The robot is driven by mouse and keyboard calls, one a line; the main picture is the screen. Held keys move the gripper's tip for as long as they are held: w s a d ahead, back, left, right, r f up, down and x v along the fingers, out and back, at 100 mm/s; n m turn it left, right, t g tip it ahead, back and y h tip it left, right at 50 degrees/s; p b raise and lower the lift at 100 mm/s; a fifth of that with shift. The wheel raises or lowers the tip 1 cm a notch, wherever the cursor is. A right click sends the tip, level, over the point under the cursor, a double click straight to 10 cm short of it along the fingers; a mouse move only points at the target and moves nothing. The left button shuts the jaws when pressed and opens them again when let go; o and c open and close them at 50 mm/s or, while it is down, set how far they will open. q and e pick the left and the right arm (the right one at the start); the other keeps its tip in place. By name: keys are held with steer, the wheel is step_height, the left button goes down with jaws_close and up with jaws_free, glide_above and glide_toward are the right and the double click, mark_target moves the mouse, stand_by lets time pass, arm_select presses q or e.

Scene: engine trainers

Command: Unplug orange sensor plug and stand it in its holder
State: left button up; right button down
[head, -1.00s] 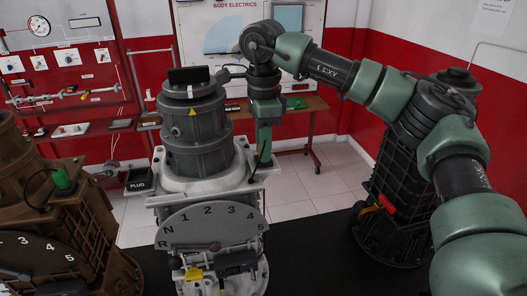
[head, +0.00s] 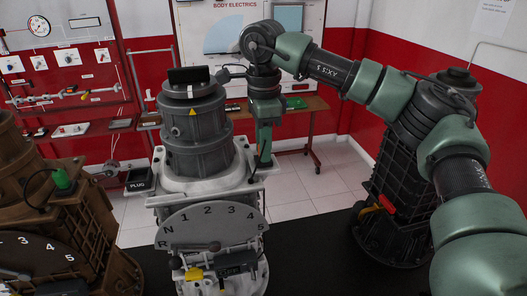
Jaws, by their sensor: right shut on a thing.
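The grey engine trainer (head: 197,140) stands in the middle, with a gear dial (head: 208,222) on its front. A black holder marked PLUG (head: 139,181) sits on its left side, and I see no plug standing in it. My right gripper (head: 263,160) points down at the right edge of the trainer's pale flange. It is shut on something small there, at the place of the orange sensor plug. The gripper hides the plug, so its colour and whether it is still seated cannot be told. My left gripper is out of view.
A brown trainer (head: 75,230) with a green plug (head: 63,180) and black cable stands at the left. A dark trainer (head: 400,185) with a red part stands at the right, behind my arm. A wooden bench (head: 300,108) is behind. Black surface between the trainers is clear.

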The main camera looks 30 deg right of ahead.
steer(key=shift+r, duration=0.2)
stand_by(0.3)
steer(key=shift+r+p, duration=1.3)
steer(key=shift+r, duration=1.55)
steer(key=shift+f, duration=0.1)
